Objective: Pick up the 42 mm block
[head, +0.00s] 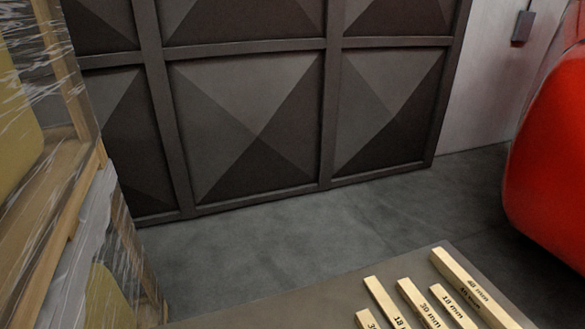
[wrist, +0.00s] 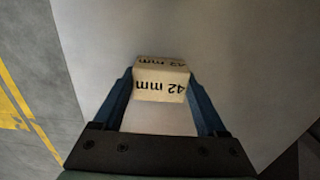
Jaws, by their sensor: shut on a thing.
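The 42 mm block (wrist: 161,85) is a pale wooden block with "42 mm" printed in black on two faces. It shows in the wrist view, where the print is upside down. My gripper (wrist: 161,82) is shut on it, with one blue finger on each side. A plain pale grey surface lies behind the block; I cannot tell how far the block is from it. The head view does not show my gripper or this block.
In the head view, several labelled wooden blocks, including a 48 mm block (head: 465,279), lie on a brown table (head: 265,310). A plastic-wrapped wooden crate (head: 65,215) stands left. A red rounded body (head: 550,160) is at right. Grey floor (head: 290,235) is clear between.

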